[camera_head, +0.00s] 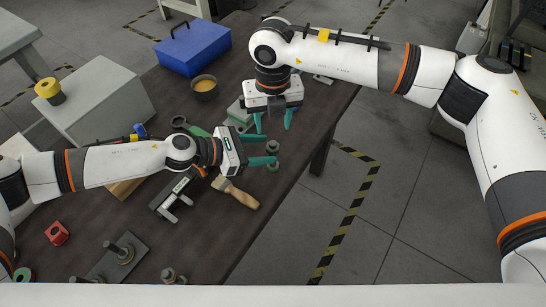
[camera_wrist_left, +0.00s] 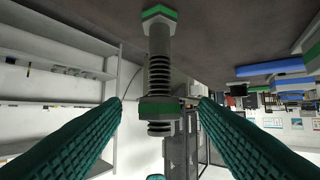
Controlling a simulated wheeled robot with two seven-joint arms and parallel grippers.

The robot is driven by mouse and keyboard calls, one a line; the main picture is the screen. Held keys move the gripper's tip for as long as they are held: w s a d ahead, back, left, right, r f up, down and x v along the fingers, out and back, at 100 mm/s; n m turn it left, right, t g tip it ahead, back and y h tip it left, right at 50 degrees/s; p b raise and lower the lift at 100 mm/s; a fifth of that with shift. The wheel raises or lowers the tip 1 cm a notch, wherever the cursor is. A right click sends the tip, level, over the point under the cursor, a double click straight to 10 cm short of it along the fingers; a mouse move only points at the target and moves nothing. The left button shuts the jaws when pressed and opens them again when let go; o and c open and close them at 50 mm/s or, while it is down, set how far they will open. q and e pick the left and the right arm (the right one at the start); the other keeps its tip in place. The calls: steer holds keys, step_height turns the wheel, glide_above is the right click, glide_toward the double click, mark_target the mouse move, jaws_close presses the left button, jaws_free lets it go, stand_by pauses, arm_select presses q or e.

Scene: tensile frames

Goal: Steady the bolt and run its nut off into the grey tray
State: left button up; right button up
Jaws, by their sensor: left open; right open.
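A dark bolt (camera_wrist_left: 159,55) stands upright on its green-marked hexagonal head, on the table. Its nut (camera_wrist_left: 159,108), with a green band, sits near the free end of the thread; this end also shows in the head view (camera_head: 272,147). My left gripper (camera_head: 275,150) is open, coming in from the left, with its teal fingers on either side of the bolt and gaps showing in the left wrist view. My right gripper (camera_head: 273,130) is open and empty, pointing down just behind the bolt. I cannot pick out the grey tray with certainty.
The dark table (camera_head: 212,240) holds a blue toolbox (camera_head: 193,48), a round pot (camera_head: 204,88), a large grey box (camera_head: 97,98), a brush (camera_head: 237,192) and a metal plate (camera_head: 112,266) with a bolt. The bolt stands near the table's right edge. Floor lies beyond.

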mark_target(271, 149)
arm_select(q)
steer(key=shift+x, duration=1.55)
jaws_close()
jaws_free()
